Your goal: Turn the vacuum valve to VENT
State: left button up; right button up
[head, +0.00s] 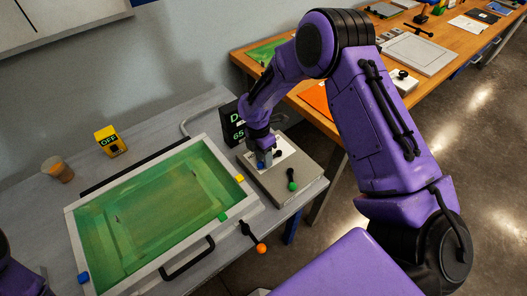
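A grey box (308,172) with a white label plate (289,158) stands at the right of the grey bench. A small dark knob shows on the plate, and a lever with a green ball (292,186) is at its front edge. I cannot read any VENT marking, so I cannot tell which part is the vacuum valve. My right gripper (262,160) points down over the plate's left part, next to a small blue piece. Its fingers are too small and hidden to tell if they are open or touching. My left gripper is out of view; only some purple arm shows at bottom left.
A green bath (150,215) in a pale frame with black handles fills the bench's middle. An orange-ball lever (261,248) sits at its front right. A black display (233,124) stands behind the box. A yellow OFF switch (110,141) and brown cup (57,169) are behind left.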

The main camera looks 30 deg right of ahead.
notch_tip(320, 180, up, 10)
jog(key=w+b, duration=0.1)
jog(key=w, duration=0.1)
jog(key=shift+r+b, duration=0.2)
jog(key=shift+b, duration=0.15)
jog(key=shift+a+r, duration=0.1)
dwell(0.3)
